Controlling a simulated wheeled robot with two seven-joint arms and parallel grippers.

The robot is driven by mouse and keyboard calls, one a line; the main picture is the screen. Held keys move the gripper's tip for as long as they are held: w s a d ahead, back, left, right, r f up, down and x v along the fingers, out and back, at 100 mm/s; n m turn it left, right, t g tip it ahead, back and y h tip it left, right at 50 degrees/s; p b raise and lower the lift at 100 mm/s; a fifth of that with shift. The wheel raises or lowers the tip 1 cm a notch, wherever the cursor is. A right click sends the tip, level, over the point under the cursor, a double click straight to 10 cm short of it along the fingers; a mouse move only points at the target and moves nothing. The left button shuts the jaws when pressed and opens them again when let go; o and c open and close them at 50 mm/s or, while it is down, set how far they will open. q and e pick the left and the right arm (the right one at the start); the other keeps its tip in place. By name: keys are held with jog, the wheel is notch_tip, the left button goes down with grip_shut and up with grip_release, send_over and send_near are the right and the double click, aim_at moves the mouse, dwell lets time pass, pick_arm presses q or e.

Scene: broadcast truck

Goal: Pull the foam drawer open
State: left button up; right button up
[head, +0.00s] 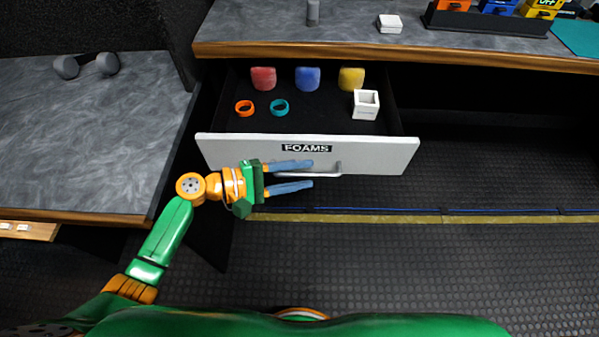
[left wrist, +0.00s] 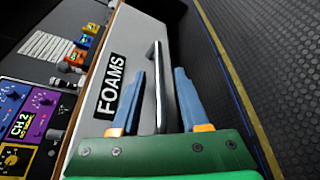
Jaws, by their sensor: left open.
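The foam drawer (head: 222,150) stands pulled out from under the counter, its white front labelled FOAMS. Its inside shows in the head view. The front with its label is also in the left wrist view (left wrist: 133,45). The metal bar handle (head: 338,169) is on the front, partly hidden by my left gripper (head: 312,174). My left gripper is open, with its blue fingers pointing right along the front. In the left wrist view, the handle (left wrist: 158,75) appears between the two fingers (left wrist: 162,98), with gaps on both sides. My right gripper is not in view.
The drawer holds red (head: 263,78), blue (head: 308,77) and yellow (head: 351,78) foam pieces, an orange ring (head: 244,108), a teal ring (head: 280,108) and a white box (head: 366,104). A side counter (head: 85,140) stands left. Floor (head: 450,260) in front is clear.

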pick_arm(q)
jog(key=v, duration=0.7)
jog(key=shift+a, duration=0.1)
